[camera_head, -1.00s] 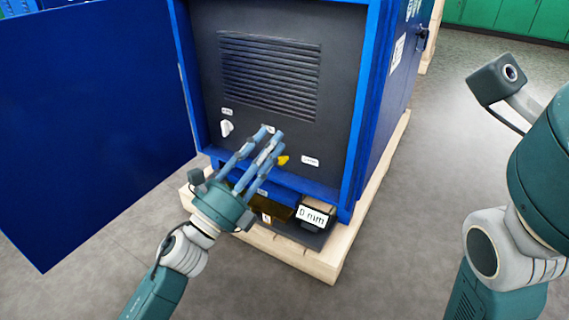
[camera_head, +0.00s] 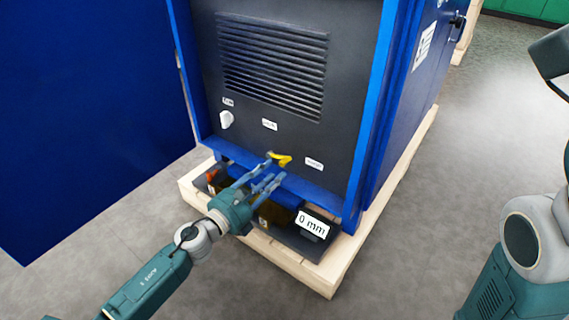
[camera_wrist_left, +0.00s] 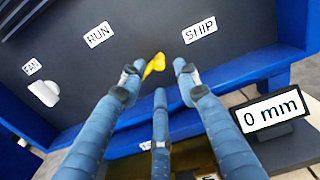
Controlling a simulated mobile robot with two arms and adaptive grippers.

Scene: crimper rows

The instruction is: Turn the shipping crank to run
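The yellow shipping crank (camera_head: 281,158) sits low on the dark panel of the blue cabinet. In the head view its visible part points right, towards the SHIP label (camera_head: 314,163); the RUN label (camera_head: 269,124) is above it. My left gripper (camera_head: 270,170) is open, its fingers at the crank from below and partly covering it. In the left wrist view the crank (camera_wrist_left: 154,64) shows between the spread fingertips (camera_wrist_left: 157,78), with the RUN label (camera_wrist_left: 98,35) on the left and the SHIP label (camera_wrist_left: 199,30) on the right. Contact cannot be told. My right gripper is out of view.
A white fan knob (camera_head: 227,119) is left of the crank. A display reading 0 mm (camera_head: 313,223) stands below right. The blue door (camera_head: 90,120) hangs open at left. The cabinet stands on a wooden pallet (camera_head: 325,275); grey floor surrounds it.

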